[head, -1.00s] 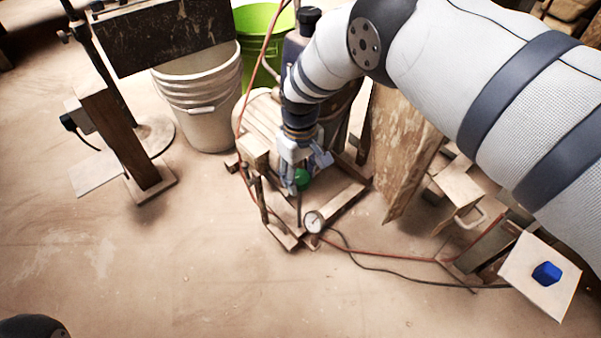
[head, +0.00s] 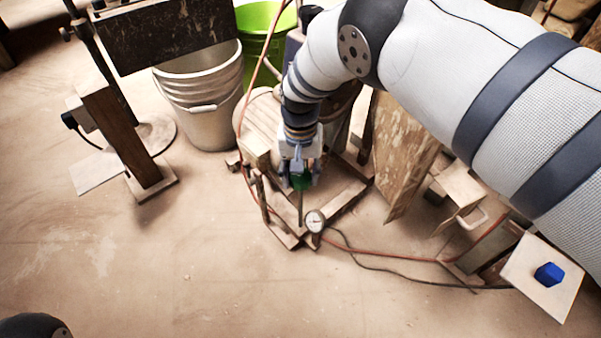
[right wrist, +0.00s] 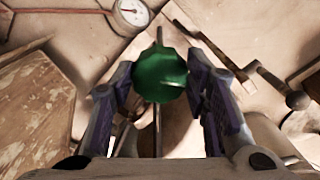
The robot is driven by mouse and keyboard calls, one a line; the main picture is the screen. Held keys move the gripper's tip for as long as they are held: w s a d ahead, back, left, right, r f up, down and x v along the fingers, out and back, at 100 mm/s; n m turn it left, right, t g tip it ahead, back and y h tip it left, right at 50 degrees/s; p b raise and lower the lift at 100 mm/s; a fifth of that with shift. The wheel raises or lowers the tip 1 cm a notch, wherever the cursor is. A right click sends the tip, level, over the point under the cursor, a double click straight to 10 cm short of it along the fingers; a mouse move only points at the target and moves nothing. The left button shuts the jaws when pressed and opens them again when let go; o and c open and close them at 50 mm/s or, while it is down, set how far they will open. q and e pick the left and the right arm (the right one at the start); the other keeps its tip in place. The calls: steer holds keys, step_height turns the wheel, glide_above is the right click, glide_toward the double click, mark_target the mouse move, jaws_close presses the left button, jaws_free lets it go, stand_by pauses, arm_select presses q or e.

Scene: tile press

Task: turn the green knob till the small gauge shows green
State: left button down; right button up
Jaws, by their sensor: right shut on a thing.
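The green knob (head: 300,182) is on top of a thin upright rod in the wooden frame, mostly covered by my right gripper in the head view. In the right wrist view the knob (right wrist: 160,75) is round and sits between both fingers. My right gripper (head: 299,180) is shut on it from above. The small gauge (head: 315,220) has a white round face at the foot of the frame. In the right wrist view the gauge (right wrist: 132,13) shows a red patch on its face; the needle's reading is too small to tell. My left gripper is not in view.
A wooden board (head: 402,160) leans right of the frame. A blue button (head: 549,274) sits on a white plate at the lower right. White buckets (head: 205,105) and a green bucket (head: 262,50) stand behind. A red hose and black cable cross the floor. The front floor is clear.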

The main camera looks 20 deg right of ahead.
steer(key=shift+m, duration=0.3)
stand_by(0.4)
steer(key=o, duration=1.1)
steer(key=shift+o, duration=0.2)
step_height(320, 180, up, 12)
